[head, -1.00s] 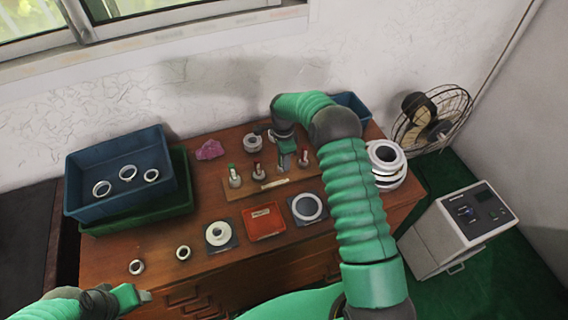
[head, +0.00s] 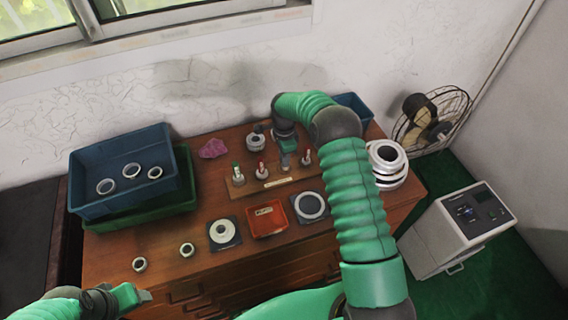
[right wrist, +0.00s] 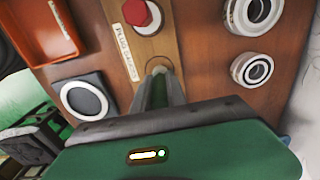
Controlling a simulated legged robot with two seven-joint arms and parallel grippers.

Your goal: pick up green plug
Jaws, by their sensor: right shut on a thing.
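My right gripper (head: 285,161) is at the third place along the wooden plug board (head: 268,187). It is shut on a plug there; the gripper hides the plug and its colour. In the right wrist view the fingers (right wrist: 159,82) point down at a round seat in the board. A green-topped plug (head: 237,175) stands upright at the board's left end. Red-topped plugs stand on each side of the gripper, one to its left (head: 261,170) and one to its right (head: 306,157). My left gripper (head: 143,297) is at the lower left, away from the board; its opening is unclear.
An orange tray (head: 283,228) and dark mats with rings lie in front of the board. Bearings (head: 255,142) stand behind it. A blue bin (head: 95,206) holds rings at left. White rings (head: 388,165) are stacked right of my arm. Two small rings lie at the front left.

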